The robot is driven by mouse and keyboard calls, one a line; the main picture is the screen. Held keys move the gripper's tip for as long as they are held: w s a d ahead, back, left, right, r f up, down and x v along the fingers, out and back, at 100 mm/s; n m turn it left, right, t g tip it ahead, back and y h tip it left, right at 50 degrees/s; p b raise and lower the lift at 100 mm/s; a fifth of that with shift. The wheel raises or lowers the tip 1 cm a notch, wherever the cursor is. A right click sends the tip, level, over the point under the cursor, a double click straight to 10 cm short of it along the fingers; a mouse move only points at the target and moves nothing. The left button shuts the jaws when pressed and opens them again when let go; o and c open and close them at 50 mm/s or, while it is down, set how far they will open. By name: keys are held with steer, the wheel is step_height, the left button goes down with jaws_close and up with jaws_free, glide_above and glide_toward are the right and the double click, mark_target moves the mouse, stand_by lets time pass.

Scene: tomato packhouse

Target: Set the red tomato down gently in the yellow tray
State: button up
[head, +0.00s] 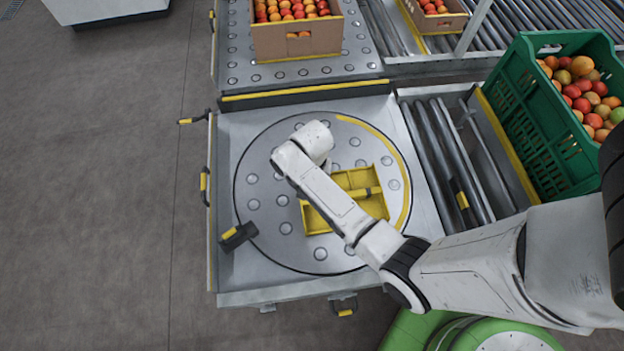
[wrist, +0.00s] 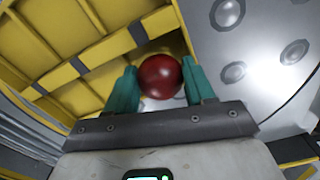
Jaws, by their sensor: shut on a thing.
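The red tomato (wrist: 160,77) shows in the wrist view between the two teal fingers of my gripper (wrist: 162,84), which is shut on it. Beyond it, the yellow tray (wrist: 141,35) fills the upper left, with dividers and compartments. The tomato appears over a compartment near the tray's edge; its height above the tray floor is not clear. In the head view the yellow tray (head: 376,206) lies on the round ball-studded turntable. My arm crosses over it and hides part of it. The fingers and the tomato are hidden in the head view.
A cardboard box (head: 275,45) of tomatoes stands beyond the turntable (head: 262,235). A green crate (head: 545,130) of mixed tomatoes stands at the right, beside rollers (head: 440,160). A yellow-black stop (head: 238,236) sits at the turntable's left. Bare turntable surrounds the tray.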

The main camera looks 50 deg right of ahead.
steer(key=shift+f, duration=0.5)
stand_by(0.8)
steer(key=o, duration=0.8)
steer(key=c, duration=0.3)
steer(key=shift+r, duration=0.1)
step_height(320, 180, up, 7)
steer(key=p, duration=0.7)
stand_by(0.6)
